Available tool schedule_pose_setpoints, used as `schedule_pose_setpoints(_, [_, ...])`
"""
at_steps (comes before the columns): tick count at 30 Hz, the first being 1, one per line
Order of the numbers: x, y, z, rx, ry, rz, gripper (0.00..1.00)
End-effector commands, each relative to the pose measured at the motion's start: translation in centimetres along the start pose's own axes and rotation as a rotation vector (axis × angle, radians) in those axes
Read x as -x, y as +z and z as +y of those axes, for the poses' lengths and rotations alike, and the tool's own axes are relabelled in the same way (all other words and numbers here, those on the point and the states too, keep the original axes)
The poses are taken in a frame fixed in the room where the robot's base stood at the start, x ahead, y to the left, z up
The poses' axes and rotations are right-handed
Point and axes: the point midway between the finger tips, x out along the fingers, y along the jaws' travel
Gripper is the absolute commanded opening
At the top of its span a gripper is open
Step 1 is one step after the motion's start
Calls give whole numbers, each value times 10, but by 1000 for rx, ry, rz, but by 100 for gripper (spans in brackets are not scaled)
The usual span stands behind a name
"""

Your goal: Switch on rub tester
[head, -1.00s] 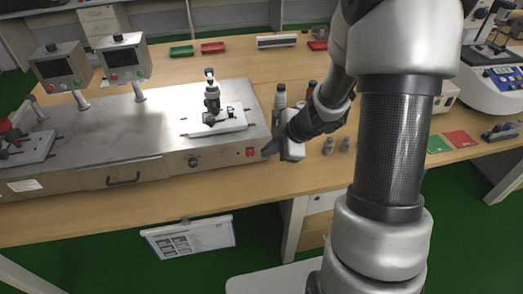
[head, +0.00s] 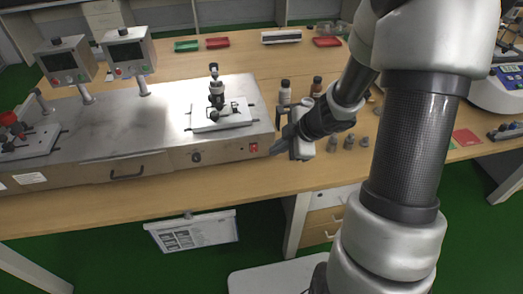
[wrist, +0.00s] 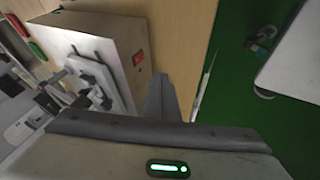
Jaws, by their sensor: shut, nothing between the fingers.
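The rub tester (head: 110,125) is a long grey metal machine on the wooden table. Its red rocker switch (head: 253,147) sits at the right end of its front face. The switch also shows in the wrist view (wrist: 138,57), up and left of my fingers. My gripper (head: 273,152) is shut and empty, just right of the tester's front right corner, with its fingertips pointing left towards the switch. In the wrist view my shut fingers (wrist: 163,92) stand apart from the switch. I cannot tell whether the switch is on.
Two control boxes (head: 128,52) stand on posts at the tester's back. A clamp plate (head: 222,118) lies on its top. Bottles (head: 285,92) and small weights (head: 349,143) stand behind and right of my gripper. A clipboard (head: 193,232) hangs below the table's front edge.

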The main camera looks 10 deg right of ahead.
Motion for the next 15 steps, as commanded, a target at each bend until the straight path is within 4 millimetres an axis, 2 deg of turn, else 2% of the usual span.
schedule_pose_setpoints(8, [-7, 0, -1, 1, -1, 1, 0])
schedule_pose_setpoints(11, [-21, 1, -2, 1, -3, 2, 0])
schedule_pose_setpoints(15, [-50, 1, -3, 0, -3, 3, 0])
